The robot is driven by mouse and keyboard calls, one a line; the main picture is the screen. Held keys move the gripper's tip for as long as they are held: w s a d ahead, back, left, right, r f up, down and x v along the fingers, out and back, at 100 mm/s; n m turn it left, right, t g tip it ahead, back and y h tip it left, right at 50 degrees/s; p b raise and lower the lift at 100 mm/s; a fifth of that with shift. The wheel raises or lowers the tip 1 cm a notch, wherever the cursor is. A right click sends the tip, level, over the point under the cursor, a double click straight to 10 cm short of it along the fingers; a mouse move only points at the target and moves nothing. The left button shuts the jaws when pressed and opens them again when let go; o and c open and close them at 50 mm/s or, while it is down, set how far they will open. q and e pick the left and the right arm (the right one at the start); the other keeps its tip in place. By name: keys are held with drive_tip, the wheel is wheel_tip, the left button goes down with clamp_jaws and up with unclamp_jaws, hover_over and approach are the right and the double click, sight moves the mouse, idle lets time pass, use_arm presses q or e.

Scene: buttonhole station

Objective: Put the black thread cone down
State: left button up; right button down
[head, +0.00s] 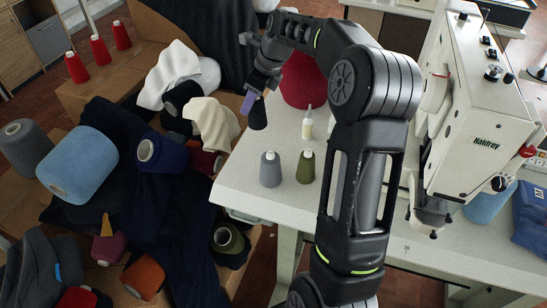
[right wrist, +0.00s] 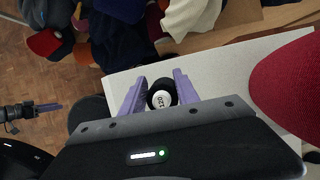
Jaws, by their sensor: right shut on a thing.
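The black thread cone (head: 258,116) is in my right gripper (head: 256,98), at the far left corner of the white table (head: 258,208). In the right wrist view the black cone (right wrist: 161,92) shows its pale labelled end between the two purple fingers of the right gripper (right wrist: 160,88). The white tabletop is behind it there. I cannot tell whether the cone touches the tabletop. What looks like my left gripper (right wrist: 42,107) shows small and side-on at the left of the right wrist view; its jaw opening is unclear.
A grey cone (head: 270,169), a green cone (head: 305,167) and a small bottle (head: 307,125) stand on the table. A large red cone (head: 302,80) is right of the gripper. The sewing machine (head: 478,110) stands at the right. Cloths and cones crowd the left, beyond the table edge.

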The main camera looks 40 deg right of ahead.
sight(263, 107)
drive_tip(key=shift+f, duration=2.4)
drive_tip(key=shift+f, duration=0.1)
drive_tip(key=shift+f, duration=2.4)
drive_tip(key=shift+f, duration=0.15)
drive_tip(key=c, duration=0.9)
unclamp_jaws()
drive_tip(key=shift+o, duration=0.2)
drive_tip(key=v, duration=1.2)
